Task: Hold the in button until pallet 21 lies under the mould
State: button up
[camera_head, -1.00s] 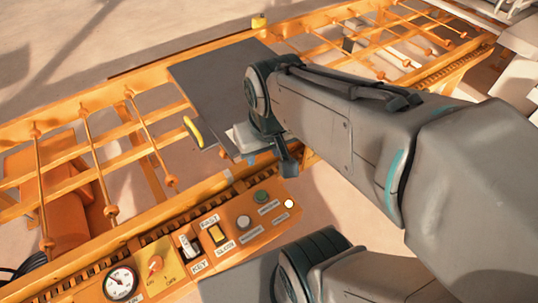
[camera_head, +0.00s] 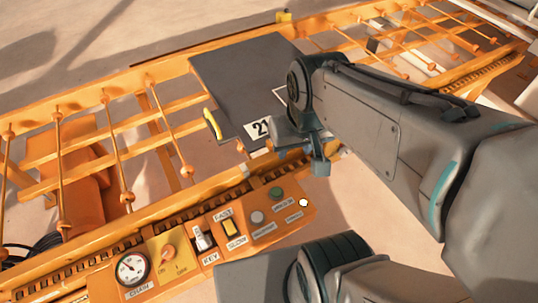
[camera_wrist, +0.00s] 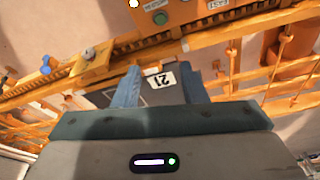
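Pallet 21 is a dark flat plate (camera_head: 235,75) lying on the orange conveyor frame, with a white label (camera_head: 257,129) reading 21 at its near edge. My arm covers part of its right side. The label also shows in the wrist view (camera_wrist: 158,80), between my fingers. My gripper (camera_head: 303,157) hangs over the pallet's near right corner, beyond the control panel; in the wrist view its two blue fingers (camera_wrist: 160,76) are apart with nothing between them. The panel has a green button (camera_head: 277,193) and a grey button (camera_head: 257,217); their small labels are unreadable. I cannot make out the mould.
The orange control panel (camera_head: 190,270) also carries a gauge (camera_head: 132,268), an on/off knob (camera_head: 167,252), a key switch (camera_head: 201,237), a fast/slow switch (camera_head: 231,228) and a lit white lamp (camera_head: 303,202). Orange rails with rollers (camera_head: 60,175) run left and right of the pallet.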

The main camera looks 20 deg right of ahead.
grip_shut()
dwell(1.4)
